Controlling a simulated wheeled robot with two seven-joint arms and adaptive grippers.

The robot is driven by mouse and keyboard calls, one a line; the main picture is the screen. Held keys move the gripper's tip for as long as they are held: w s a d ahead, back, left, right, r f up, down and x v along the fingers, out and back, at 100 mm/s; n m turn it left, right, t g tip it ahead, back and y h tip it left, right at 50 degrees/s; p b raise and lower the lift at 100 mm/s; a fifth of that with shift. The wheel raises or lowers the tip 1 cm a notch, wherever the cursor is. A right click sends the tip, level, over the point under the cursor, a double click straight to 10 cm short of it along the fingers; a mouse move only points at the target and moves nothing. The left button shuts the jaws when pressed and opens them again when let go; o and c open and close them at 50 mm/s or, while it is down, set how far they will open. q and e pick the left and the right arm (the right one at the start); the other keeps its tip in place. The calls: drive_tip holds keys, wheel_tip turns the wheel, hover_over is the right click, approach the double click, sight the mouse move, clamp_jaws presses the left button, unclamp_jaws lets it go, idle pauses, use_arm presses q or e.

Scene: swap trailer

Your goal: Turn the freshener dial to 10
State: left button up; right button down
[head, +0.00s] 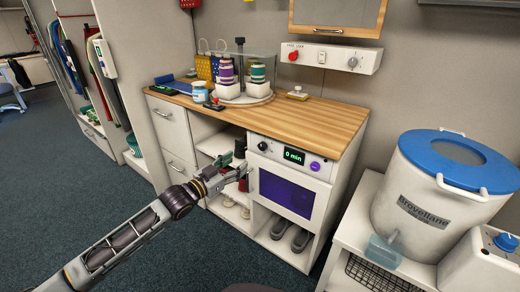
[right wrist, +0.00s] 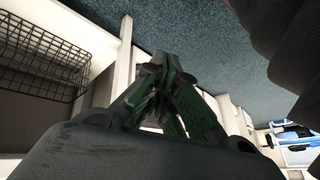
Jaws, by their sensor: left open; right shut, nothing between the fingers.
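The freshener (head: 292,165) is a white unit with a purple window, built into the wooden-topped counter in the head view. Its black dial (head: 262,146) sits at the left of its front panel. The display (head: 294,156) beside the dial reads "0 min". A purple button (head: 315,166) is at the panel's right. My left gripper (head: 235,168) is open, in front of the shelves just left of and below the dial, apart from the dial in the picture. My right gripper (right wrist: 163,98) is shut and empty in the right wrist view; it does not show in the head view.
A blue-lidded white bin (head: 425,195) stands on a low white unit at the right. A glass case with thread spools (head: 243,75) and small items stand on the wooden counter (head: 310,118). A wall panel with a red knob (head: 293,56) hangs above. Carpet (head: 60,200) is clear at left.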

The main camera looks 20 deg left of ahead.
use_arm(q)
drive_tip(key=shift+w, duration=0.25)
use_arm(e)
drive_tip(key=shift+f, duration=0.15)
use_arm(q)
drive_tip(key=b, duration=0.2)
approach(261, 147)
drive_tip(key=shift+w, duration=1.2)
drive_tip(key=shift+w+d+b, duration=0.35)
drive_tip(key=shift+w+d, duration=0.35)
drive_tip(key=shift+d, duration=0.1)
drive_tip(key=shift+b+x, duration=0.5)
drive_tip(key=shift+x, duration=1.95)
use_arm(e)
wheel_tip(261, 147, down, 6)
drive_tip(key=a+t+y, duration=0.1)
drive_tip(key=shift+w+a+f+m, duration=0.15)
drive_tip(key=shift+f+m, duration=0.1)
drive_tip(key=shift+m, duration=0.05)
drive_tip(key=shift+w, duration=0.15)
use_arm(q)
drive_tip(key=c, duration=1)
